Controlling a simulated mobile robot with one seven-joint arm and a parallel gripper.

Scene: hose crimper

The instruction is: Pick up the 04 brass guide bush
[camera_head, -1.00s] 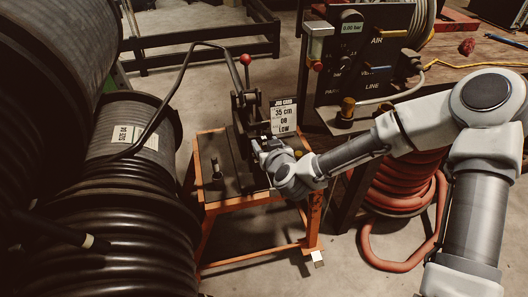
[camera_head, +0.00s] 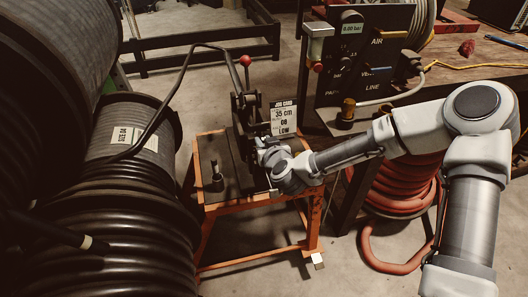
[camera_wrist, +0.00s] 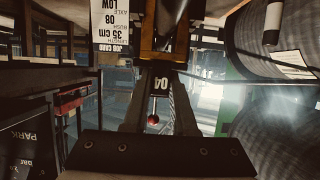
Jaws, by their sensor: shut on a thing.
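The 04 brass guide bush (camera_wrist: 160,84) shows in the wrist view as a dark piece with a white "04" label, between my two fingers. A brass-coloured edge shows just above the label. My gripper (camera_head: 262,147) is shut on it, beside the lever crimper (camera_head: 240,110) over the orange-framed stand. In the head view the bush is hidden by my gripper and wrist. The wrist picture is upside down, and its lower part is filled by my own gripper body.
The job card (camera_head: 283,118) stands close behind my gripper. A dark upright fitting (camera_head: 217,178) stands on the orange stand (camera_head: 250,203). Large hose reels (camera_head: 130,200) crowd the left. The gauge panel (camera_head: 360,55) and wooden bench (camera_head: 475,60) are at the right.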

